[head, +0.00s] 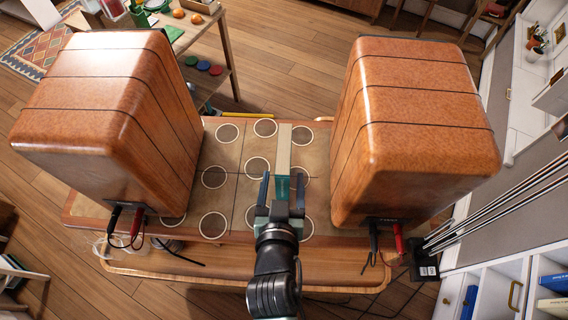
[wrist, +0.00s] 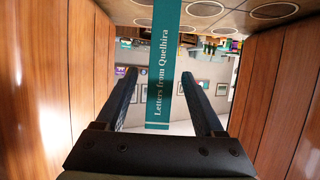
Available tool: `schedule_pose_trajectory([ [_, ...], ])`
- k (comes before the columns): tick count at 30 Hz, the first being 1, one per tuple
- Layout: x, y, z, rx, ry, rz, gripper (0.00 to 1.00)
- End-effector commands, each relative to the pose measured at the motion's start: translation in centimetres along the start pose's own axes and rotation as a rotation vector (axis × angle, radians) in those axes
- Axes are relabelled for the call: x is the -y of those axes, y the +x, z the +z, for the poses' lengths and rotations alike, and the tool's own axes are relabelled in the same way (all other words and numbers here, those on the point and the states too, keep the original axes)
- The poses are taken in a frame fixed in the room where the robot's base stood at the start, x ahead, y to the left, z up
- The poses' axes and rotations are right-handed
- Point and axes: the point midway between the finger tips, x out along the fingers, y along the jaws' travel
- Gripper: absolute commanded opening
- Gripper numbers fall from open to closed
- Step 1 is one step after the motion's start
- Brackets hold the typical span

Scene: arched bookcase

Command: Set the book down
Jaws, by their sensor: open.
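The book (head: 283,150) is thin, with a teal cover and pale page edges, and stands upright on the patterned top between the two wooden boxes. Its teal spine, reading "Letters from Quelhira", faces my gripper in the wrist view (wrist: 162,100). My gripper (head: 281,188) is open, with one finger on each side of the spine. In the wrist view, a gap shows between the book and the left finger; the right finger is very close to the spine. The book's foot is cut off by the wrist view's top edge and hidden in the head view.
A large wooden box (head: 105,110) stands on the left and another (head: 410,130) on the right, with dark and red cables at their fronts. The patterned top (head: 232,165) between them has several pale rings and free room on both sides of the book.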

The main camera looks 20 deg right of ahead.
Motion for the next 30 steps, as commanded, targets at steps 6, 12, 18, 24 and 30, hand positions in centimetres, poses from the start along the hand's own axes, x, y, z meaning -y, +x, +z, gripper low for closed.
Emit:
schedule_pose_trajectory([
  [6, 0.0, 1.9, -1.0, 0.000, -0.001, 0.001, 0.70],
  [12, 0.1, 4.4, -1.1, 0.001, 0.000, 0.000, 0.70],
  [18, 0.1, 5.2, -0.9, 0.000, 0.000, -0.001, 0.70],
  [24, 0.1, 5.2, -0.9, 0.000, 0.000, -0.001, 0.66],
  [30, 0.1, 5.2, -0.9, 0.000, 0.000, -0.001, 0.30],
])
